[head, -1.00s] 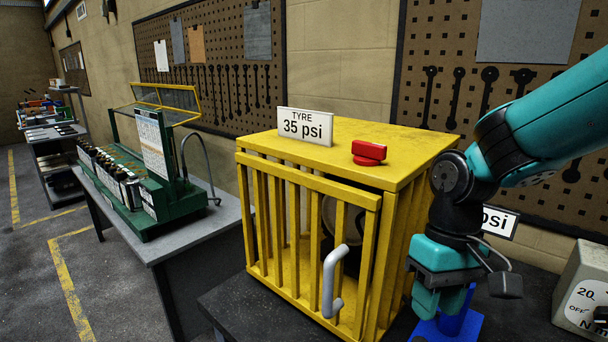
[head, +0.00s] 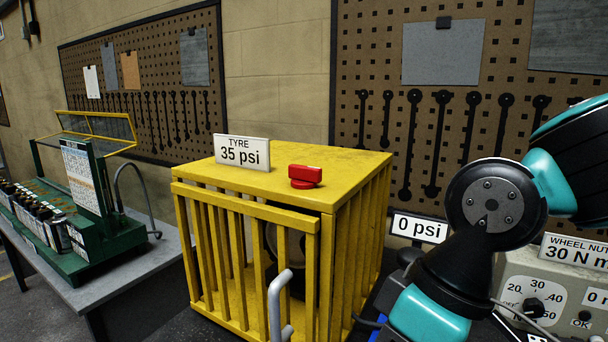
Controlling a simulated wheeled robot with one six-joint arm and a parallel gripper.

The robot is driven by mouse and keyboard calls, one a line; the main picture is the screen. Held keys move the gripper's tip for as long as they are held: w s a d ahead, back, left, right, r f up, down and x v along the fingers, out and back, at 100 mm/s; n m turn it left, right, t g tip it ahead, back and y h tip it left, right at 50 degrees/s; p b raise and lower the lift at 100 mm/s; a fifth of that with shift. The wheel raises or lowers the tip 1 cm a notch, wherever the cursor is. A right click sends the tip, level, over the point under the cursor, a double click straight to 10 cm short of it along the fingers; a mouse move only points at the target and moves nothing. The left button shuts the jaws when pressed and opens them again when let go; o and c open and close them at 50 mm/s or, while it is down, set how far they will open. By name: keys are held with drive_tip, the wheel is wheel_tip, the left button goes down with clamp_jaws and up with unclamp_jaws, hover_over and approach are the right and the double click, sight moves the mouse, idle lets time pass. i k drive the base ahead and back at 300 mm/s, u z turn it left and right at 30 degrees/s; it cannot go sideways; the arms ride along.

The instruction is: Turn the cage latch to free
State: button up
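The cage latch is a red knob with a flat handle (head: 305,175) on top of the yellow cage (head: 352,163), near its front right. Its handle lies roughly left to right in the head view. The barred cage door fills the front, with a grey handle (head: 276,305) at its lower right. A dark round thing shows behind the bars. My arm stands to the right of the cage, apart from the latch. My gripper is below the bottom edge of the picture, so its fingers are hidden.
A "TYRE 35 psi" sign (head: 242,151) stands on the cage top, left of the latch. A "0 psi" sign (head: 419,229) and a dial box (head: 540,275) are to the right. A green rack (head: 100,232) stands on a grey bench at left. Space above the cage is clear.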

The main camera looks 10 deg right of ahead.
sight(303, 177)
drive_tip(key=z, duration=2)
drive_tip(key=k, duration=1)
drive_tip(key=u, duration=1.2)
drive_tip(key=i, duration=1)
drive_tip(key=u, duration=0.05)
